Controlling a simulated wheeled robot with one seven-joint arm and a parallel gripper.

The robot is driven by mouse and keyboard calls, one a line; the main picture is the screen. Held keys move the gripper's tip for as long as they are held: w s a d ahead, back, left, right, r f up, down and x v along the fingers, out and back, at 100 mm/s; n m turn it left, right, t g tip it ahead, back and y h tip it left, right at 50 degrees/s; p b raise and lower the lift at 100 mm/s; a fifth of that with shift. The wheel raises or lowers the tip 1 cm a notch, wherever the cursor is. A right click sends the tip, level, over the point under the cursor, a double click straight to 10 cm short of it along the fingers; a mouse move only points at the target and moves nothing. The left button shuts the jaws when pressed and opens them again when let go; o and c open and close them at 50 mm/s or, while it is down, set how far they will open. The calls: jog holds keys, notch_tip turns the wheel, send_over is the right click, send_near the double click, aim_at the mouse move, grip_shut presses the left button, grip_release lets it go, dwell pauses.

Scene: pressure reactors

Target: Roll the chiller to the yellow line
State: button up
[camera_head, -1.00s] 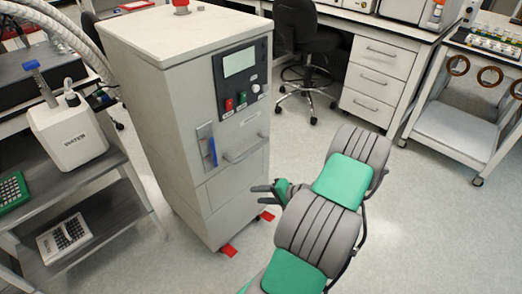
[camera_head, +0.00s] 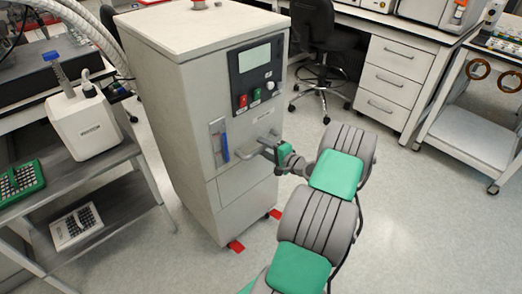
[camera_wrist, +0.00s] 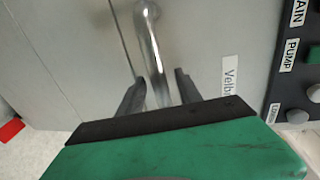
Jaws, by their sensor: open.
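The chiller (camera_head: 200,110) is a tall light-grey cabinet on castors in the middle of the head view, with a dark control panel and a horizontal bar handle on its front. My gripper (camera_head: 266,145) is at the right part of this handle. In the wrist view the metal handle (camera_wrist: 152,50) runs down between the two dark fingers of my gripper (camera_wrist: 160,88). The fingers are apart, one on each side of the bar. The yellow line is not in view.
Red floor marks (camera_head: 236,246) lie at the chiller's base. A grey shelf cart (camera_head: 110,165) with a white water bottle (camera_head: 86,125) stands close on its left. A black chair (camera_head: 320,40) and white drawers (camera_head: 390,75) are behind. Open floor (camera_head: 420,230) lies at the right front.

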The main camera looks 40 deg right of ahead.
jog(key=shift+c, duration=0.2)
grip_shut()
jog(key=shift+a, duration=0.1)
dwell(0.9)
